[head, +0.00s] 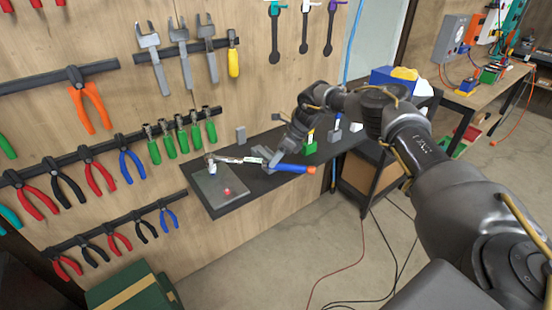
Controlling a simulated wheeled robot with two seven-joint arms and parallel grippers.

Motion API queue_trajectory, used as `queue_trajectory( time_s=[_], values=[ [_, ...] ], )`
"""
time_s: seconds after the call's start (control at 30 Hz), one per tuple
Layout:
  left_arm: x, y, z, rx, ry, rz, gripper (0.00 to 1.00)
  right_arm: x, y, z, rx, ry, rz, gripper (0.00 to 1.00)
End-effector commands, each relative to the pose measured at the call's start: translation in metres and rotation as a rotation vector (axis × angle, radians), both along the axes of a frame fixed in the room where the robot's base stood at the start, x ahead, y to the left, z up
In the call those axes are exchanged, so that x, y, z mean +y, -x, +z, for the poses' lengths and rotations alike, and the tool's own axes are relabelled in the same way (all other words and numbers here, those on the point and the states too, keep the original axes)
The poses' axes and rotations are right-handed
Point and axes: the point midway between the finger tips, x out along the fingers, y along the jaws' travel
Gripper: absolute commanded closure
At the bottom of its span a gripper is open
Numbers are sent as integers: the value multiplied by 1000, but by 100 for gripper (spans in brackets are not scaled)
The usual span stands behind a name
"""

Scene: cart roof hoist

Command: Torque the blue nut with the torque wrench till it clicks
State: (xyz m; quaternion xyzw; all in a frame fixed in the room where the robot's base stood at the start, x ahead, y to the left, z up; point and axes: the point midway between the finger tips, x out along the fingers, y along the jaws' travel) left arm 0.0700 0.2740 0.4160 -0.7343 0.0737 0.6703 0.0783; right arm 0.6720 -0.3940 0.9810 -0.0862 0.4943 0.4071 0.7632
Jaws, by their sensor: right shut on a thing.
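The torque wrench (293,168) has a blue handle with an orange end and a silver shaft. My right gripper (269,157) is shut on it, between the shaft and the blue grip. The wrench lies roughly level above the dark shelf, its head (211,159) pointing left. The head is over a small pale post at the back left of a grey plate (207,189). The blue nut cannot be made out there; the head seems to cover it. A red nut (227,191) sits on the plate nearer the front. My left gripper is out of view.
The dark shelf (262,143) runs along a wooden pegboard (95,155) hung with pliers and other tools. Small stands, one green (309,149), are on the shelf's right part. A blue bin (391,79) stands farther right. The floor in front is mostly clear, with cables.

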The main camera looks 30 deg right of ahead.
Motion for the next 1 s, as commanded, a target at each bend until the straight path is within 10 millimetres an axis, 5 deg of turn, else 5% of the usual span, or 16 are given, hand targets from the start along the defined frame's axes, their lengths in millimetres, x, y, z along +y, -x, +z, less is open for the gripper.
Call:
queue_trajectory(
  time_s=[1.0],
  values=[
    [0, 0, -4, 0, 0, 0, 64, 1, -1, -8, -4, -2, 1, 100]
  ],
)
